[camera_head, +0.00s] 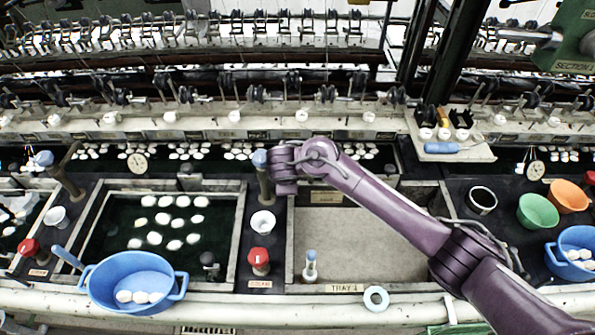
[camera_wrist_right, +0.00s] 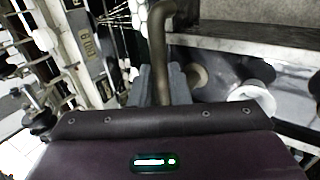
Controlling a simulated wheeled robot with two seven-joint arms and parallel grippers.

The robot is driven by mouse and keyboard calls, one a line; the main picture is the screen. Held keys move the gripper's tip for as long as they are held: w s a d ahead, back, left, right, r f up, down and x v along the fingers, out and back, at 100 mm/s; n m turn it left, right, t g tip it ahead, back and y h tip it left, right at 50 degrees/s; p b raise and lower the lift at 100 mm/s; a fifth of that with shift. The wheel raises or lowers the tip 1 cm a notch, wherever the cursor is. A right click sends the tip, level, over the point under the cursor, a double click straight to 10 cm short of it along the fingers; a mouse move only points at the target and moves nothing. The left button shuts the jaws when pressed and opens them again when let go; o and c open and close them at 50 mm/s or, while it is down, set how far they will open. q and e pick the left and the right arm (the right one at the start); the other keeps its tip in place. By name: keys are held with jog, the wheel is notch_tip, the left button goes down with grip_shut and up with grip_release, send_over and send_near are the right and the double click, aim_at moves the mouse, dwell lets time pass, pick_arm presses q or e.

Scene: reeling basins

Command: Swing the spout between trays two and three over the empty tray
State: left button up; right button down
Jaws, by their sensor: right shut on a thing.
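The empty tray (camera_head: 350,245) lies right of the divider, with a bare beige floor. The tray to the left (camera_head: 240,235) has dark water and several white cocoons (camera_head: 163,218). The spout's end appears above the divider. My left gripper is out of view.
A white cup (camera_head: 263,222) and a red-topped valve (camera_head: 259,259) stand on the same divider. A blue basin (camera_head: 130,282) with cocoons sits front left. Green (camera_head: 538,211) and orange bowls (camera_head: 568,196) stand right. My right arm crosses above the empty tray.

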dwell(0.4)
jog(key=c, duration=1.4)
grip_release()
jog(key=shift+o, duration=0.2)
jog(key=p+v, duration=0.1)
jog(key=v, duration=0.7)
jog(key=shift+f, duration=0.1)
